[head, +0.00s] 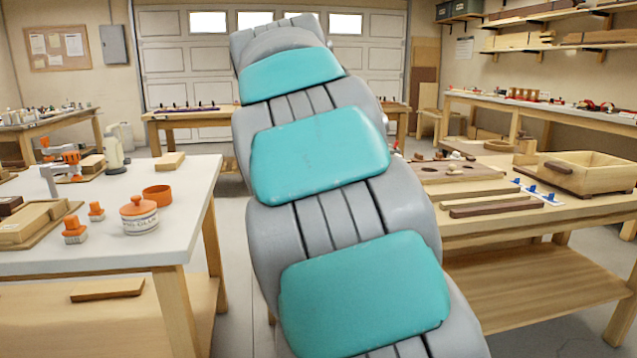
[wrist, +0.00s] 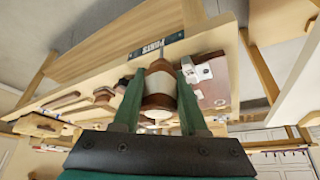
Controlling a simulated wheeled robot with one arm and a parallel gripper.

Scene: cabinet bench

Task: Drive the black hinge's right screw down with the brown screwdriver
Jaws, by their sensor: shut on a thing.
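In the wrist view, my gripper (wrist: 157,78) has its two green fingers closed on the sides of a brown and cream rounded thing, which I take to be the brown screwdriver's handle (wrist: 158,101). A reddish-brown block with pale metal-like pieces (wrist: 213,82) shows just right of the fingers. In the head view my own arm fills the middle and hides the gripper.
The right bench (head: 590,218) holds a wooden box (head: 590,175), dark strips (head: 495,208) and a board with holes (head: 455,172). The left bench (head: 200,185) holds a glue jar (head: 139,217) and an orange ring (head: 157,195). Floor is clear between benches.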

